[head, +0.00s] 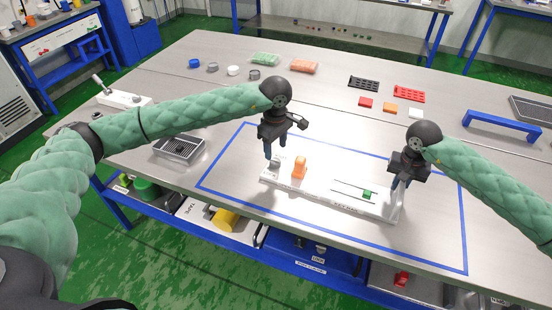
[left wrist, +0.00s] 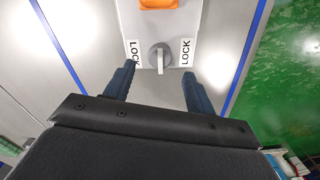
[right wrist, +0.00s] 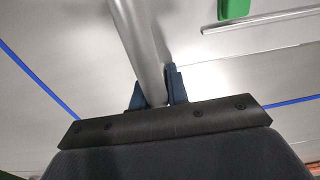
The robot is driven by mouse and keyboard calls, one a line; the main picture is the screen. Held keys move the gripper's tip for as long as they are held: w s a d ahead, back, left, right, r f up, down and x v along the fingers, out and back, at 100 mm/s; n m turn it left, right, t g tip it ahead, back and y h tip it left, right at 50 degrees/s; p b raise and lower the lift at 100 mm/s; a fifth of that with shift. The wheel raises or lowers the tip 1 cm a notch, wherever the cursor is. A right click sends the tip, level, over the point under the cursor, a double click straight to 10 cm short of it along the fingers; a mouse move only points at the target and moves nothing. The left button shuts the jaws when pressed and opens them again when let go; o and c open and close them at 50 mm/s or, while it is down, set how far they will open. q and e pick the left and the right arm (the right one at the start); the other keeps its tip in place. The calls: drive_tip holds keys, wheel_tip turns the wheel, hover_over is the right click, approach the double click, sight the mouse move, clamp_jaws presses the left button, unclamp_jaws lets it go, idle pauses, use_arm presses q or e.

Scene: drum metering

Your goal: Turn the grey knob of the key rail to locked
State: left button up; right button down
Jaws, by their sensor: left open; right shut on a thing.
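The white key rail (head: 330,196) lies on the table inside a blue outline. Its grey knob (left wrist: 159,60) is at the rail's left end, with a pale bar pointing toward my gripper between two LOCK labels (left wrist: 187,53). My left gripper (head: 271,157) is open just above that end; in the left wrist view its fingers (left wrist: 158,80) point to either side of the knob, with none seen touching it. My right gripper (head: 400,184) is shut on a grey post (right wrist: 138,45) at the rail's right end. The post's lower end is hidden by the fingers.
An orange block (head: 299,168) stands on the rail close to the left gripper. A green piece (head: 368,195) and a thin rod lie farther right on it. The table's front is clear.

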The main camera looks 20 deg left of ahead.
sight(276, 161)
use_arm(q)
drive_tip(key=shift+f, duration=2.85)
drive_tip(key=c, duration=1)
